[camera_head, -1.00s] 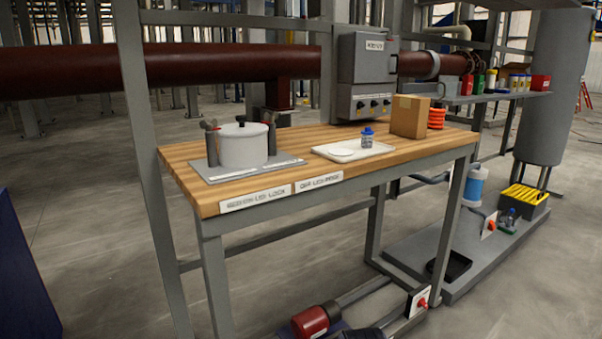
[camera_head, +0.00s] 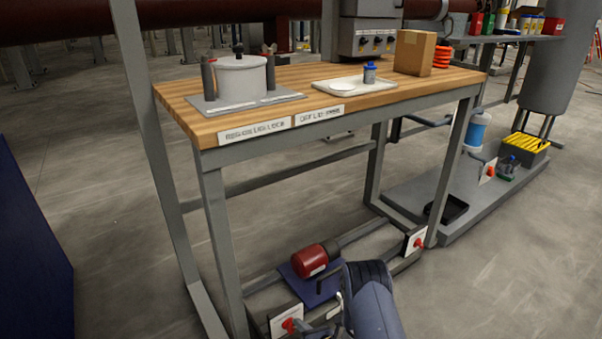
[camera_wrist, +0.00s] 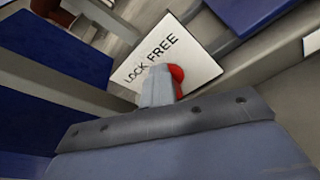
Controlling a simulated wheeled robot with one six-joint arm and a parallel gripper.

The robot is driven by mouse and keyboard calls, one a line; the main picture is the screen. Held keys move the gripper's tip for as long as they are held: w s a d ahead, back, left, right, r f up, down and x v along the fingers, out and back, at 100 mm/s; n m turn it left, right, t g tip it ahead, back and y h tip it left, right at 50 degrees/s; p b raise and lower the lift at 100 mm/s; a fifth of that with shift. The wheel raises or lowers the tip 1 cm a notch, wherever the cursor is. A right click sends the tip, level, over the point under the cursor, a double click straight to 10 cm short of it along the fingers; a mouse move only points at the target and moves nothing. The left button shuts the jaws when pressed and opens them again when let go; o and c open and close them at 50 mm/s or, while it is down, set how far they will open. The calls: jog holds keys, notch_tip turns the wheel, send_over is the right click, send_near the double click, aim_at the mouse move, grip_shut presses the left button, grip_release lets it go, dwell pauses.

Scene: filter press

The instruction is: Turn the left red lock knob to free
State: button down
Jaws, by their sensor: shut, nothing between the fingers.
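The left red lock knob (camera_head: 290,325) is at the bottom of the head view, on a white plate (camera_head: 283,321) low on the frame under the bench. In the wrist view the plate (camera_wrist: 190,50) reads LOCK and FREE. The red knob (camera_wrist: 177,74) shows there only partly, behind my fingers. My gripper (camera_wrist: 158,86) is shut and its tips are in front of the knob, very close to it. Whether they touch it I cannot tell. The knob's pointing direction is hidden. A second red knob (camera_head: 419,242) sits on its own plate to the right.
A red motor (camera_head: 316,258) stands on a blue plate beyond the left knob. The workbench (camera_head: 400,97), with a pot (camera_head: 241,78) and a tray (camera_head: 335,86), is above. Bench legs and low grey rails surround the knobs. Open floor lies to the right front.

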jog(key=shift+w+d+f, duration=0.15)
jog(key=shift+d+f, duration=0.3)
jog(key=shift+f, duration=0.1)
jog(key=p+v, duration=0.1)
jog(key=v, duration=0.5)
jog(key=shift+f, duration=0.15)
jog(key=shift+a, duration=0.15)
dwell(0.4)
